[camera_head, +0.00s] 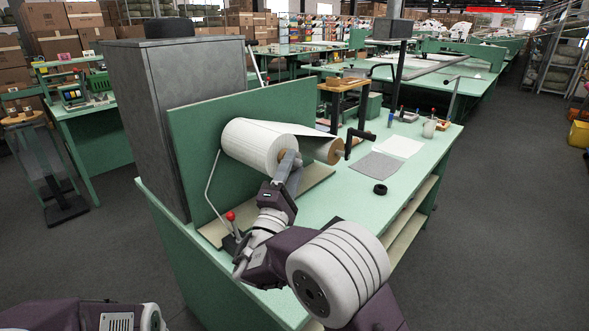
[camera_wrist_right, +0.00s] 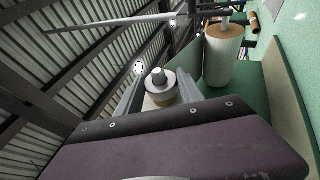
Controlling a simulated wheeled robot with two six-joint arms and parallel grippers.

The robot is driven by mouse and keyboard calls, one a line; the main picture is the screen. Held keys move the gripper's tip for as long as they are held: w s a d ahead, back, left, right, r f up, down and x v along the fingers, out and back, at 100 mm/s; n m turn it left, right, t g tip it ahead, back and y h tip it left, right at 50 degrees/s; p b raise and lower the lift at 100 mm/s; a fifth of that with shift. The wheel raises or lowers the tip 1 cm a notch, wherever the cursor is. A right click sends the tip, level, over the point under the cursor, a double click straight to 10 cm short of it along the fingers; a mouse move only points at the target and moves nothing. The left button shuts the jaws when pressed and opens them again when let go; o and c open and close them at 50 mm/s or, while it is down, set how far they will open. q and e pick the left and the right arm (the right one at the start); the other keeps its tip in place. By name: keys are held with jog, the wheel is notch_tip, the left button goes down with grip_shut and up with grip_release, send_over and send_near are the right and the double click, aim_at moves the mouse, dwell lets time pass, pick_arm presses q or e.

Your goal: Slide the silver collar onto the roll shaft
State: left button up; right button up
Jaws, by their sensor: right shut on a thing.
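My right gripper (camera_head: 288,168) is at the near end of the large white roll (camera_head: 255,143), and its fingers hide most of the shaft end in the head view. In the right wrist view, its fingers (camera_wrist_right: 160,95) are shut on the silver collar (camera_wrist_right: 160,91), a pale grey ring. My left gripper is out of view; only part of my left arm shows at the lower left.
A second roll (camera_head: 328,151) with a brown end lies just right, near a black crank (camera_head: 360,140). A red-knobbed lever (camera_head: 231,216) stands near my forearm. A black ring (camera_head: 380,189), grey pad (camera_head: 377,167) and white sheet (camera_head: 398,146) lie on the green table (camera_head: 335,203).

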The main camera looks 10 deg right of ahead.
jog(key=shift+w+a, duration=0.15)
jog(key=shift+w, duration=0.05)
jog(key=o, duration=1.5)
jog(key=b+v, duration=0.1)
jog(key=v, duration=0.8)
jog(key=shift+b, duration=0.35)
